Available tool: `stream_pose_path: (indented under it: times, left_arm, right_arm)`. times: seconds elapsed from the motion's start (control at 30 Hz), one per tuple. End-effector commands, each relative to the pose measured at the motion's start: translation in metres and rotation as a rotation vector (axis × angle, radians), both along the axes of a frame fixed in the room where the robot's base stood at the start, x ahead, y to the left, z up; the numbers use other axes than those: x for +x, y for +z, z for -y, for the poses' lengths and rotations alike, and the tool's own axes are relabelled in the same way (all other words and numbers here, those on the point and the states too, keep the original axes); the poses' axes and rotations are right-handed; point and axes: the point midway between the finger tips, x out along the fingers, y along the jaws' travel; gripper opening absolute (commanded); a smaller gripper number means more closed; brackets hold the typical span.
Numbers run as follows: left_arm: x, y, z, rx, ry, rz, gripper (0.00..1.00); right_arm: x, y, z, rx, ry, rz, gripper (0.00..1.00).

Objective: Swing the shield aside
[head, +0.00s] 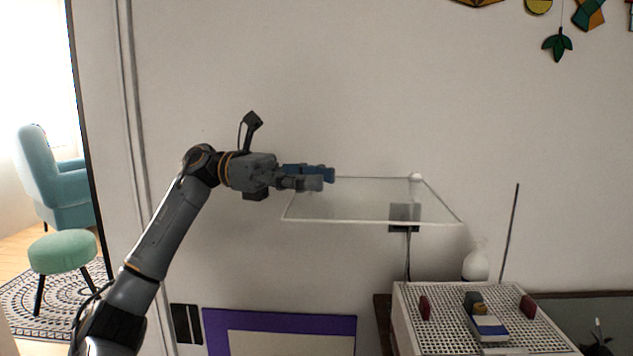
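The shield (372,222) is a clear, flat panel with a thin white rim. It appears to lie roughly level above and to the left of the white perforated bench. My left gripper (326,178) is at the shield's far left corner, with its blue and grey fingers pointing right. The fingers look close together, seen from the side. I cannot tell whether they touch the rim or hold it. My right gripper is not in view.
The white perforated bench (408,320) carries two dark red blocks and a small blue, white and yellow stack (487,325). A thin dark rod (511,232) and a white rounded vase (476,265) stand behind it. A purple-framed board (280,320) is at the lower middle.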

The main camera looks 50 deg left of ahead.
Motion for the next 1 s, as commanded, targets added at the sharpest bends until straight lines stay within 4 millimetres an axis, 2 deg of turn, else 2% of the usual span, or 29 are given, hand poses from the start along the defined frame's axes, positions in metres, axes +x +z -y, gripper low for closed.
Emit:
stream_pose_path:
  times: [0.23,0.37,0.47,0.8,1.0]
  left_arm:
    - [0.002,-0.003,0.000,0.002,0.000,-0.007,0.43]
    - [-0.001,-0.004,-0.007,0.001,0.002,-0.009,0.43]
    - [-0.006,-0.004,-0.021,-0.001,0.003,-0.009,0.43]
    - [-0.034,-0.002,-0.088,0.000,0.005,-0.005,0.43]
    - [-0.042,-0.002,-0.108,0.000,0.003,-0.004,0.43]
  right_arm:
    - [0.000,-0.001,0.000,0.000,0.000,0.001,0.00]
    - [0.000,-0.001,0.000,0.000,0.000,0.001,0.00]
    - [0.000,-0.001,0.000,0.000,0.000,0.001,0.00]
    - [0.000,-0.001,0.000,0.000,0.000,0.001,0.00]
    - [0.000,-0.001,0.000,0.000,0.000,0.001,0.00]
